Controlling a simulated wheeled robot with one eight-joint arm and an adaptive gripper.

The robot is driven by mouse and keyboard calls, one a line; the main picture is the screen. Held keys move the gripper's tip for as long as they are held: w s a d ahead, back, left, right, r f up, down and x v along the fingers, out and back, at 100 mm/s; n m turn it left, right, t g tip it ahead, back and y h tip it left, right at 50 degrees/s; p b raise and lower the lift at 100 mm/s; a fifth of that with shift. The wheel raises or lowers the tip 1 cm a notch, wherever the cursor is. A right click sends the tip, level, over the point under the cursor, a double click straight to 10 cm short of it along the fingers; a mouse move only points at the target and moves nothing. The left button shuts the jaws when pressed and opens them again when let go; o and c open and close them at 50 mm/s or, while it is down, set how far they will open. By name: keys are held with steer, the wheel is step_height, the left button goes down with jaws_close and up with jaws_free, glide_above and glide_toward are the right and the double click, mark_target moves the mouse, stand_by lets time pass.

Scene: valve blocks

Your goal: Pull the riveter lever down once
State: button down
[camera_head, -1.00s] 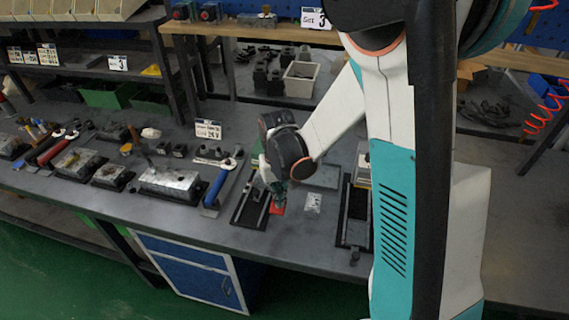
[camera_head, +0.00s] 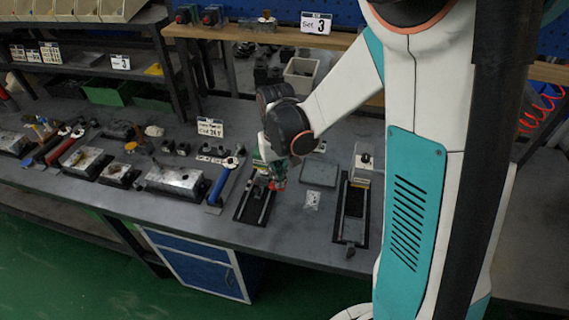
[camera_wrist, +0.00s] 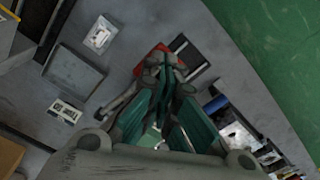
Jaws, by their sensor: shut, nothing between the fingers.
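My gripper (camera_head: 270,178) is over the bench at the back end of a dark-based fixture with two rails (camera_head: 250,206), which seems to be the riveter. In the wrist view my gripper (camera_wrist: 168,78) has its green fingers shut with nothing between them. A red part (camera_head: 279,184), perhaps the lever's end, shows beside the fingertips. In the wrist view this red part (camera_wrist: 150,58) lies just beyond the fingertips; I cannot tell whether they touch. My wrist hides much of the fixture, and the lever's full shape cannot be made out.
A second dark-based fixture (camera_head: 352,228) stands to the right. A grey tray (camera_head: 319,174) and a small white card (camera_head: 312,199) lie between them. A blue-handled tool (camera_head: 220,186) lies to the left. A standing sign (camera_head: 210,127) is behind.

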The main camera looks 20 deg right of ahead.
steer(key=shift+r+p, duration=1.55)
steer(key=shift+r, duration=1.1)
steer(key=shift+s+r+b, duration=0.35)
steer(key=shift+r+b, duration=0.1)
steer(key=shift+b, duration=0.15)
steer(key=s+r+n+t+b, duration=0.1)
steer(key=s+r+t+b, duration=0.2)
steer(key=s+t+b, duration=0.4)
steer(key=shift+s+b, duration=1.9)
steer(key=shift+s, duration=1.8)
